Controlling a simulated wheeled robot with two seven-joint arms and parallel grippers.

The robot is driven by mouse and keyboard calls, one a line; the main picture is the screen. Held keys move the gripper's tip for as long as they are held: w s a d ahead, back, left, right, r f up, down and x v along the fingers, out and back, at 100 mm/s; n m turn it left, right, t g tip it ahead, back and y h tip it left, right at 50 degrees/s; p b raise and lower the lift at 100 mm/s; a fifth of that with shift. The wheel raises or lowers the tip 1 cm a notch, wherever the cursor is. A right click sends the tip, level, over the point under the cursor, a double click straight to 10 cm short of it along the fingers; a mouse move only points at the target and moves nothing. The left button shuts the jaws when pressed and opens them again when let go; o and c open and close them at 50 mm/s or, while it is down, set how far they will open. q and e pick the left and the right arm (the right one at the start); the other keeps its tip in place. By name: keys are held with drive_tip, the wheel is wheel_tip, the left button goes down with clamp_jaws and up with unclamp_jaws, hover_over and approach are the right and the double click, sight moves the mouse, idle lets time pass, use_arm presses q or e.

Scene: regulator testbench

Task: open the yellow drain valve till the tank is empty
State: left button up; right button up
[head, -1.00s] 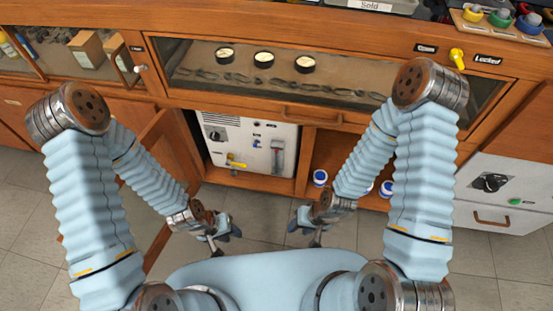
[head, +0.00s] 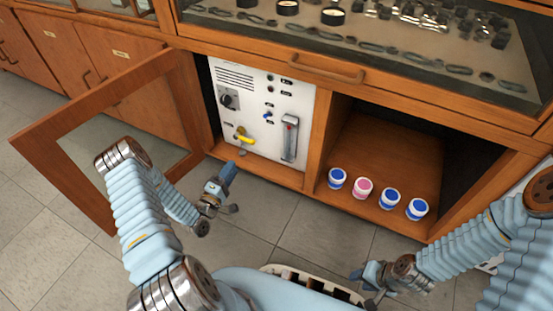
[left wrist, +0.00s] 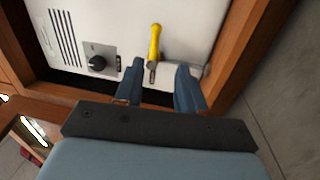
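The yellow drain valve handle (head: 246,137) sticks out low on a white panel (head: 287,95) inside the open cabinet. In the left wrist view the yellow handle (left wrist: 155,42) stands upright in the picture, its metal stem ahead of the gap between my fingers. My left gripper (head: 228,172) is in front of and below the valve, apart from it; its fingers (left wrist: 160,68) are open and empty. A tall clear gauge (head: 289,138) is right of the valve; its level is too small to read. My right gripper (head: 366,283) is low at the right, far from the valve; its finger gap is unclear.
A black knob (head: 228,101) sits on the panel's left side. The open wooden door (head: 58,118) stands left of my left arm. Several lidded jars (head: 363,189) stand on the shelf right of the panel. The floor before the cabinet is clear.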

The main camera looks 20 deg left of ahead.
sight(248, 141)
use_arm(q)
drive_tip(key=shift+t, duration=0.3)
drive_tip(key=b+x, duration=0.1)
drive_tip(key=x, duration=1.2)
drive_tip(key=shift+w+b, duration=0.2)
drive_tip(key=shift+b, duration=0.15)
use_arm(e)
drive_tip(key=shift+d+f, duration=0.25)
drive_tip(key=shift+f, duration=0.35)
drive_tip(key=shift+d+f, duration=0.2)
drive_tip(key=shift+f, duration=0.4)
use_arm(q)
drive_tip(key=shift+c, duration=0.4)
clamp_jaws()
